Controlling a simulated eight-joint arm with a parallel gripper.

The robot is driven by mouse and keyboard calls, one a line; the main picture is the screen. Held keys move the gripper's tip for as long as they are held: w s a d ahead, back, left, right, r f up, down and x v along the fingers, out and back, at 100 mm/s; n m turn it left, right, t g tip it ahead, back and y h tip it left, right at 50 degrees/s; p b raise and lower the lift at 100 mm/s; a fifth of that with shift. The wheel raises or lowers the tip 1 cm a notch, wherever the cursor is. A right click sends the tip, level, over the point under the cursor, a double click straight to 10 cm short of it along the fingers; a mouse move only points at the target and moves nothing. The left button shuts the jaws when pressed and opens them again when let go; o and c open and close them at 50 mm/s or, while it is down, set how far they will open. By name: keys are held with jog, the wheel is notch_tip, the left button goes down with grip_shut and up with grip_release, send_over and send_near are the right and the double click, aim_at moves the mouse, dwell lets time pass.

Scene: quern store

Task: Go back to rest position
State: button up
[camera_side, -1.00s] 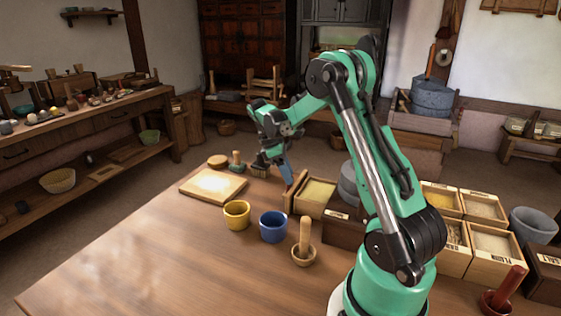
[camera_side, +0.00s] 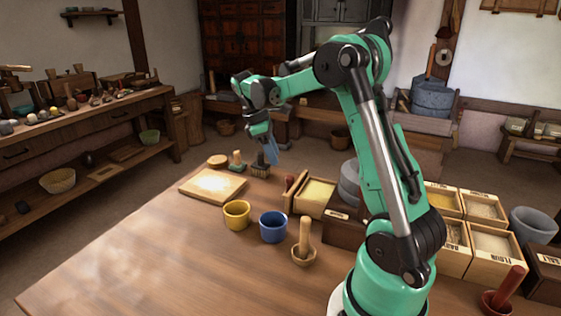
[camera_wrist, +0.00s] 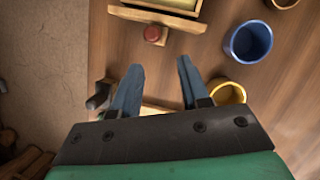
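My gripper (camera_side: 271,152) hangs above the back edge of the table in the side view, near a dark brush (camera_side: 260,170). In the wrist view its two blue fingers (camera_wrist: 161,68) are spread apart with nothing between them. My arm is raised and bent, with the fingers pointing down. Below the fingers in the wrist view lie the wooden table top and a pale strip of wood, partly hidden by my gripper.
The table (camera_side: 130,265) holds a board (camera_side: 205,197), a yellow cup (camera_side: 237,216), a blue cup (camera_side: 273,228), a mortar with pestle (camera_side: 304,240) and a yellow-filled box (camera_side: 318,192). More boxes (camera_side: 490,268) stand at right. The table's front left is clear.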

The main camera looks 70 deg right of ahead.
jog(key=s+a+r+m+t+y, duration=0.1)
jog(key=a+t, duration=0.4)
jog(key=a, duration=0.7)
jog(key=s+a+r+m+t+y, duration=0.1)
jog(key=a+m+t, duration=0.2)
jog(key=a, duration=0.8)
jog(key=t, duration=0.2)
jog(key=shift+s+a+t, duration=0.3)
jog(key=shift+a, duration=0.05)
